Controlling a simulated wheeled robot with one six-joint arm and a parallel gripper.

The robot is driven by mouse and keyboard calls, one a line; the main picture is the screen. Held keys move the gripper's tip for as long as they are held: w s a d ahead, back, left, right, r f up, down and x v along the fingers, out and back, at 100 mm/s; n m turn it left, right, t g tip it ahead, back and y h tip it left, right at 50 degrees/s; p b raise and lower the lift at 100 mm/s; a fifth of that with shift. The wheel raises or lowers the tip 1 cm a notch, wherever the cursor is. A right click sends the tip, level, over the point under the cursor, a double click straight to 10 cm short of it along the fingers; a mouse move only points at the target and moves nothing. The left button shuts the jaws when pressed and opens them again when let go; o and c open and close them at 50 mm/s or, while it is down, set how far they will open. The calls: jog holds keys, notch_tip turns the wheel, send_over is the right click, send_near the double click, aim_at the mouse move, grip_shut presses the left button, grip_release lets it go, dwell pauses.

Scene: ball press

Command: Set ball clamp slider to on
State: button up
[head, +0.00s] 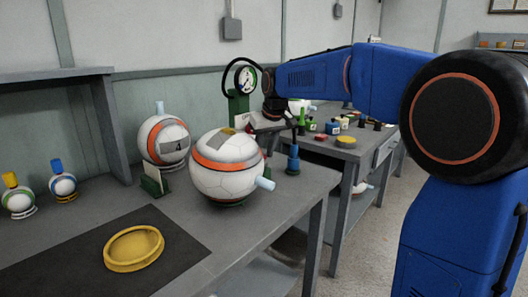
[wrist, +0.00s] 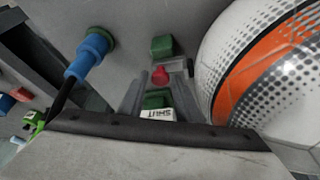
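The slider is a red knob (wrist: 160,75) on a grey track between two green blocks in the wrist view. The far block (wrist: 163,46) is plain from here; the near block (wrist: 157,101) has a white label that appears to read "SHUT", upside down. The knob sits between the blocks. My gripper (wrist: 160,92) is open, with one grey finger on each side of the near block and the knob around the fingertips. I cannot tell whether it touches the knob. In the head view my gripper (head: 268,122) is behind the large ball, and the slider is hidden there.
The large white and orange ball (head: 226,165) stands close to my gripper and also fills the right of the wrist view (wrist: 265,65). A blue pump-like piece (wrist: 88,55) is at the left. A gauge (head: 246,80) stands behind. A yellow ring (head: 133,267) lies on the dark mat.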

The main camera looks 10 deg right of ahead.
jog(key=v, duration=1.7)
jog(key=shift+s, duration=0.15)
jog(key=shift+d, duration=0.1)
